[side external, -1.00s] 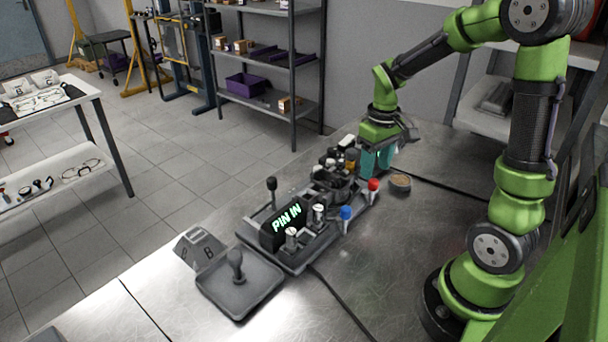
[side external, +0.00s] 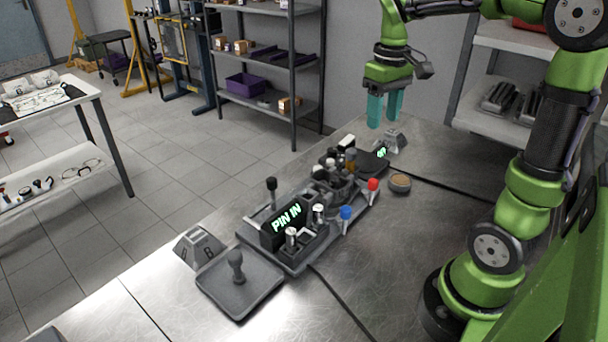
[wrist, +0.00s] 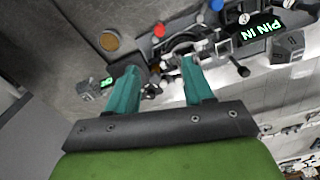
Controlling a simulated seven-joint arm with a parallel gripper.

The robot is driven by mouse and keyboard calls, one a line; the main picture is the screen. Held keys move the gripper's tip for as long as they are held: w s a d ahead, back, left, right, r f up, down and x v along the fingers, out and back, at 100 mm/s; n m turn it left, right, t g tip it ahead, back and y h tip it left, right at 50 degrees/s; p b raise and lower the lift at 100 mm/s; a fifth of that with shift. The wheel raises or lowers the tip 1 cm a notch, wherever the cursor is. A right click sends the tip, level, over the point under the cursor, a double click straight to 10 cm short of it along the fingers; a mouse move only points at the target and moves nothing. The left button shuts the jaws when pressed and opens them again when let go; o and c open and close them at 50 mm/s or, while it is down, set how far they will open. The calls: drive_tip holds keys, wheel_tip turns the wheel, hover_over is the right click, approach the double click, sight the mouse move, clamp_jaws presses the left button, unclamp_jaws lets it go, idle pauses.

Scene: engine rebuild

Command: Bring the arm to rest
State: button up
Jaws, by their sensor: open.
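My gripper (side external: 385,110) is raised above the far end of the workbench (side external: 400,240), with its teal fingers pointing down, apart and with nothing between them. In the wrist view the two teal fingers (wrist: 162,88) are also spread and empty. Below it stands the engine fixture (side external: 322,200), with a display reading "PIN IN" (side external: 287,218). A small display with green lettering (side external: 381,153) shows at the fixture's far end, below my gripper. My gripper touches nothing.
A blue-topped part (side external: 346,213) and a red-topped part (side external: 373,185) stand along the fixture's near side. A round tan-topped dish (side external: 400,182) is beside it. A grey tray (side external: 240,287) and an A/B block (side external: 199,248) lie at the near end.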

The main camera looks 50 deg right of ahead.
drive_tip(key=s+a+t+y, duration=0.1)
drive_tip(key=s+a+t, duration=0.1)
drive_tip(key=a, duration=0.6)
drive_tip(key=s+a+m+t+y, duration=0.1)
drive_tip(key=s+a+t, duration=0.2)
drive_tip(key=a, duration=0.6)
drive_tip(key=shift+s+f+t, duration=0.2)
drive_tip(key=shift+t, duration=0.9)
